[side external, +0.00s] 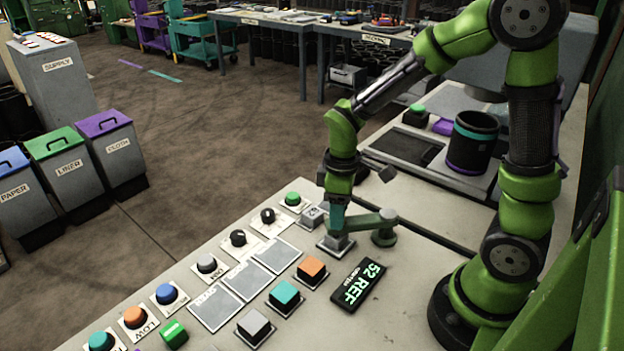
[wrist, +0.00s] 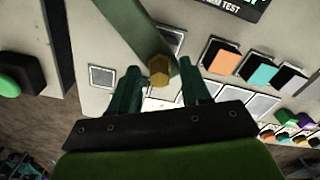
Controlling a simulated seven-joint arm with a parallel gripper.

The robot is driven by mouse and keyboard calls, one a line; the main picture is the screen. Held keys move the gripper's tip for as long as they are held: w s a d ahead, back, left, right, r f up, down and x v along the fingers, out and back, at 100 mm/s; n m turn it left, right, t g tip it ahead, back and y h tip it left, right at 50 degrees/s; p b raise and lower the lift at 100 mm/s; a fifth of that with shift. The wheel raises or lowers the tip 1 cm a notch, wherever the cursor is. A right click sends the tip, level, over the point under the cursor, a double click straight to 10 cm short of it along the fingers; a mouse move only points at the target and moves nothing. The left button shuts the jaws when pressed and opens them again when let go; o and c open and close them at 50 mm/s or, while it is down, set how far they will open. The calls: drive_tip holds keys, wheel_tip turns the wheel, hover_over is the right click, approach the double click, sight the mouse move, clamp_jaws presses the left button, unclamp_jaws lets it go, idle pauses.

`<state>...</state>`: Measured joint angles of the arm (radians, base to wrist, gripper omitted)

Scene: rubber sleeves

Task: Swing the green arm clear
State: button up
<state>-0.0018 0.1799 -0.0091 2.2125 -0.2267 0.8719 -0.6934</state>
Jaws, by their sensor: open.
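The green swing arm (side external: 365,222) is a short dull-green bar on a round pivot post (side external: 384,236) on the bench. In the wrist view the bar (wrist: 118,28) slopes down from the upper left and ends in a brass hex knob (wrist: 159,70). My gripper (side external: 337,214) is lowered over the bar's free end, its teal fingers pointing down. In the wrist view the open fingers (wrist: 160,76) stand on either side of the knob, with gaps showing. The bar's end lies over a small grey block (side external: 336,244), partly hidden by my fingers.
A black display reading "52 REF" (side external: 358,287) lies right of the orange block (side external: 312,269). Teal and grey blocks, flat plates and a row of buttons and knobs fill the panel to the left. A dark cup (side external: 473,140) stands behind. The bench right of the pivot is clear.

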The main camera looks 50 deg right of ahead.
drive_tip(key=shift+f, duration=0.2)
drive_tip(key=shift+c, duration=0.3)
clamp_jaws()
